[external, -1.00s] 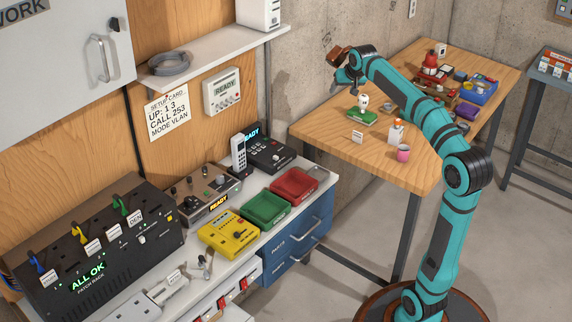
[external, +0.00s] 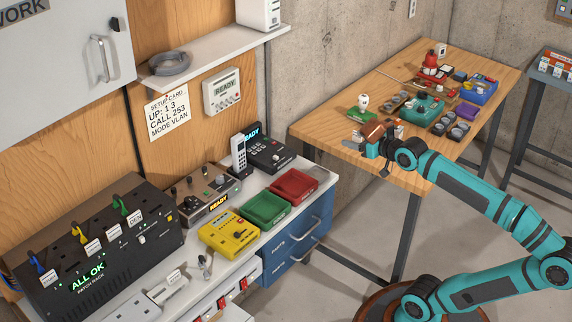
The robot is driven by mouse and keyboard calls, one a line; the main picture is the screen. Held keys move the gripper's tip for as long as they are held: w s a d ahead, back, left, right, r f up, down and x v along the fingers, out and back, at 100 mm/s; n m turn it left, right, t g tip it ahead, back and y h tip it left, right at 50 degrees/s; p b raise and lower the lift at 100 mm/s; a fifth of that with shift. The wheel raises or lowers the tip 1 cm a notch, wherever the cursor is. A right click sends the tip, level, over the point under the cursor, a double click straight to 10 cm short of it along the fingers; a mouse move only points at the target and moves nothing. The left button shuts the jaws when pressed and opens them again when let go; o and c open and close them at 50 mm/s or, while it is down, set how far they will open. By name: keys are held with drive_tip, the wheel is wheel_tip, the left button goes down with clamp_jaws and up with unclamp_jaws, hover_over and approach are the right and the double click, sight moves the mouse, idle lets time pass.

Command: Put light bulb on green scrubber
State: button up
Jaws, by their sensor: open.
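The green scrubber (external: 358,115) lies near the left edge of the wooden table. A small white, rounded thing (external: 362,102), which looks like the light bulb, stands upright on or directly over it; the contact is too small to see. My gripper (external: 375,163) is open at the table's front-left edge, in front of and below the scrubber, apart from the white thing. No held object can be made out between its fingers. My wrist hides part of the table's front.
Behind and right of my gripper stand a teal object (external: 422,108), a dark tray with round cups (external: 452,130), a red figure (external: 429,66) and a blue bin (external: 481,90). The workbench at left holds a yellow device (external: 228,232), a green tray (external: 265,208) and a red tray (external: 294,187).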

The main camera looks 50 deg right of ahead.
drive_tip(key=s+a+f+n+t+y, duration=0.1)
drive_tip(key=s+a+f+t, duration=0.1)
drive_tip(key=s, duration=0.4)
drive_tip(key=shift+a+f, duration=0.3)
drive_tip(key=shift+a, duration=0.2)
drive_tip(key=shift+o, duration=0.3)
